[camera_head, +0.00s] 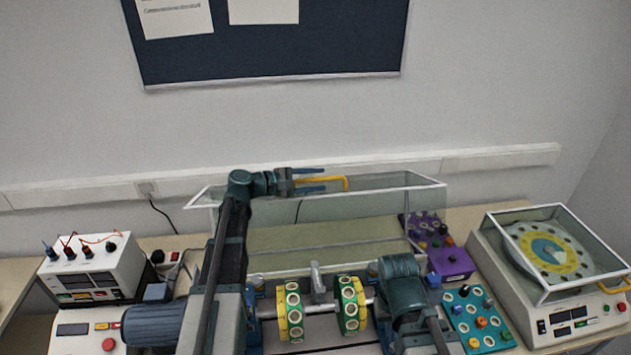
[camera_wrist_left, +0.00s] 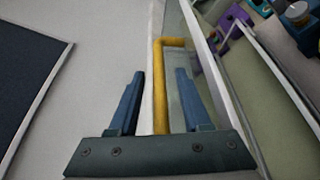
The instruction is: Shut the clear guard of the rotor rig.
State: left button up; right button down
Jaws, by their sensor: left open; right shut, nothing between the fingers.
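The clear guard (camera_head: 405,184) of the rotor rig has a pale frame and stands raised behind the rotor. The rotor's two green-and-yellow discs (camera_head: 292,312) are uncovered. A yellow handle (camera_head: 343,182) sticks out from the guard's upper edge; it also shows in the left wrist view (camera_wrist_left: 160,88). My left gripper (camera_head: 318,181) is at this handle.
A white instrument box (camera_head: 125,268) with leads stands on the left. A purple box (camera_head: 450,263) and a teal tray (camera_head: 462,310) of weights are right of the rotor. A second machine (camera_head: 500,290) with a clear lid stands further right. The wall is behind the guard.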

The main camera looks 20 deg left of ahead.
pick_arm(q)
grip_shut()
dwell(1.4)
